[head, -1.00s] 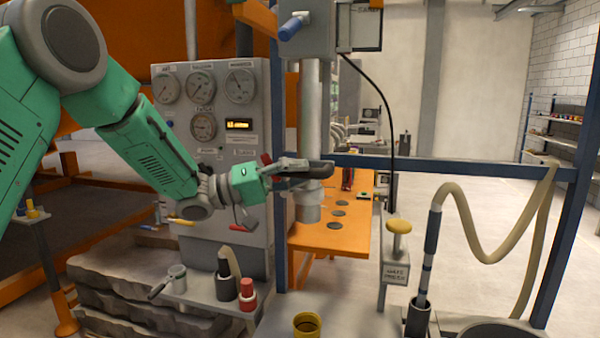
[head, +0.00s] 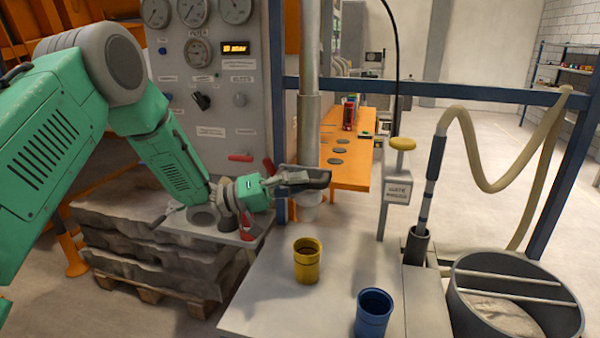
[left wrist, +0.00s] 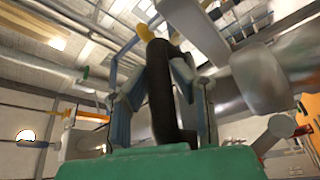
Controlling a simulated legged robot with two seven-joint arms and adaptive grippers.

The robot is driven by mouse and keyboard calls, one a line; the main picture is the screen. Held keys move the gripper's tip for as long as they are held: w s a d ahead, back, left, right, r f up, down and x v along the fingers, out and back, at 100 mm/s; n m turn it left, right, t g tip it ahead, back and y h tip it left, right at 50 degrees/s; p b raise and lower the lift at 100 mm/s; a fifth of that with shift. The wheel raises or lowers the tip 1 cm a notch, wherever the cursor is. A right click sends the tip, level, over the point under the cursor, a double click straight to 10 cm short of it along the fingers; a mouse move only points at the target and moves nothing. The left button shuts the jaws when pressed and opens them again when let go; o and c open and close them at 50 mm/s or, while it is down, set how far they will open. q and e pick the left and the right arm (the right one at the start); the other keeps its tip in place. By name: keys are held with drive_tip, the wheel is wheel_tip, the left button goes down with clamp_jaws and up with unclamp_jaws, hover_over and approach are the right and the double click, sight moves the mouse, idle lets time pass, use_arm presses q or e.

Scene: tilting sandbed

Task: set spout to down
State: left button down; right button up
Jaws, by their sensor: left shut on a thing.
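In the left wrist view the black handle (left wrist: 160,90) stands between the two fingers, and a large grey cylinder (left wrist: 262,75) is close on the right. The gripper hides part of the pipe. My right gripper is not in view.
A yellow cup (head: 306,262) and a blue cup (head: 373,314) stand on the grey table (head: 265,300) below. A gauge panel (head: 225,110) is behind my arm. A yellow-topped post (head: 397,190), a hose (head: 480,180) and a round bin (head: 455,300) are on the right.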

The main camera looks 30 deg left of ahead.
use_arm(q)
drive_tip(key=shift+f, duration=0.15)
drive_tip(key=c, duration=1.4)
unclamp_jaws()
drive_tip(key=shift+w, duration=0.1)
drive_tip(key=shift+s+a+f, duration=0.1)
drive_tip(key=shift+s+a, duration=0.2)
drive_tip(key=shift+a, duration=0.15)
drive_tip(key=v, duration=1.1)
drive_tip(key=shift+a+f, duration=0.1)
drive_tip(key=shift+w, duration=0.1)
